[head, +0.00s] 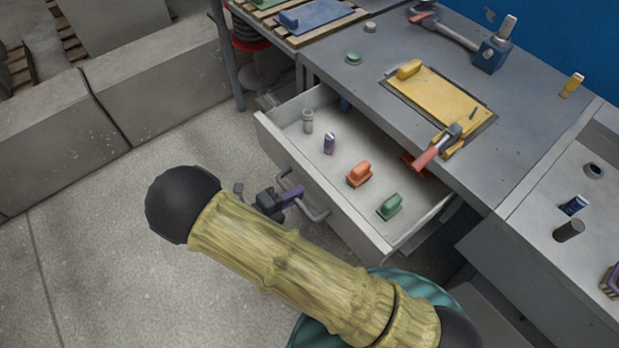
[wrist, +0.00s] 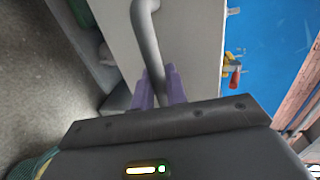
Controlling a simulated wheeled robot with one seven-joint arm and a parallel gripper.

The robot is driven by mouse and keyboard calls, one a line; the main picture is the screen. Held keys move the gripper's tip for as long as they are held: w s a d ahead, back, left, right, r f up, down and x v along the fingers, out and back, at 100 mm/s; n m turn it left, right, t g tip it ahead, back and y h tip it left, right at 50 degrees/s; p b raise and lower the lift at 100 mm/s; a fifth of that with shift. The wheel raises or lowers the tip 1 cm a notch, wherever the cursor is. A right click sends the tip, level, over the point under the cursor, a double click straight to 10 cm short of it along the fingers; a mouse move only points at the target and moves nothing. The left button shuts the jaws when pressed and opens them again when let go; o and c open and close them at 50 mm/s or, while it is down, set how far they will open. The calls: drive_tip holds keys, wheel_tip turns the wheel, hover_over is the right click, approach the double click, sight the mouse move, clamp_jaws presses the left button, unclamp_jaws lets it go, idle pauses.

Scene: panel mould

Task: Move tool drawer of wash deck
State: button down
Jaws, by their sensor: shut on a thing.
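The tool drawer (head: 330,185) of the grey wash deck (head: 450,60) stands pulled out in the head view. Inside it lie a grey cylinder (head: 308,121), a purple piece (head: 329,143), an orange block (head: 359,174) and a green block (head: 390,206). Its grey bar handle (head: 318,214) is on the front face. My gripper (head: 298,191) is at this handle. In the wrist view my purple fingers (wrist: 159,88) are shut around the handle bar (wrist: 148,38), one on each side.
On the deck top are a yellow plate (head: 437,100), a red-handled clamp (head: 437,147) and a hammer-like tool (head: 490,52). Concrete blocks (head: 150,90) stand at the left. The floor (head: 90,240) before the drawer is clear.

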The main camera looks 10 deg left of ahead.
drive_tip(key=shift+s+a, duration=0.45)
drive_tip(key=shift+s, duration=0.1)
drive_tip(key=c, duration=1.5)
unclamp_jaws()
drive_tip(key=shift+o, duration=0.2)
drive_tip(key=v, duration=1.7)
drive_tip(key=shift+s, duration=0.2)
drive_tip(key=shift+a+f, duration=0.1)
